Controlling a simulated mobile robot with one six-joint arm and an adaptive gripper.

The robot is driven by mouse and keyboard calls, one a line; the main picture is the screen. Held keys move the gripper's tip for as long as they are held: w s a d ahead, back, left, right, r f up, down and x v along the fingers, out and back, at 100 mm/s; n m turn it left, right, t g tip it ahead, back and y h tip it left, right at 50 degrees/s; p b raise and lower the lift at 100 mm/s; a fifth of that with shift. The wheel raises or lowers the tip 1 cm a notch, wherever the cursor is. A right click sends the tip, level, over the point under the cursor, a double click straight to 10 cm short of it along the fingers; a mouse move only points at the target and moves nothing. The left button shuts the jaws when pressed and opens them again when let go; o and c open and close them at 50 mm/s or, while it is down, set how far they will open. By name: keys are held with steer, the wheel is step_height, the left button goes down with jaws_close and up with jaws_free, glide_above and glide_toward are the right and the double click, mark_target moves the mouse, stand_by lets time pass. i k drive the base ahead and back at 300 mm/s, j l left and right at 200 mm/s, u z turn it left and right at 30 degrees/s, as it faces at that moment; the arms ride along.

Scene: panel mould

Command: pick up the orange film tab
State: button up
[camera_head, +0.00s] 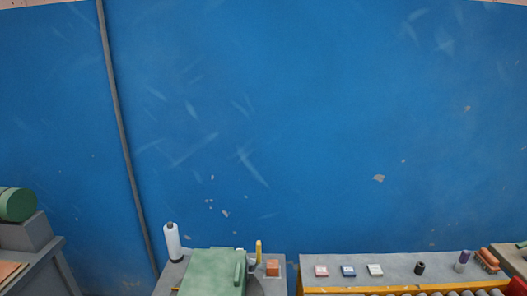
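A small orange-brown block-like thing (272,267) stands at the right end of the left grey bench, beside a yellow upright thing (259,250). I cannot tell whether it is the orange film tab. My gripper is not in view.
The right bench (435,260) also bears a black cylinder (419,268), a purple-topped bottle (462,262) and a reddish brush (487,260). A green panel (212,270) and a white roll (172,242) occupy the left bench. A blue wall (300,130) rises behind. A gap separates the benches.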

mark_target(272, 266)
steer(key=i+u, duration=0.35)
steer(key=i+l+u, duration=0.1)
steer(key=u, duration=0.25)
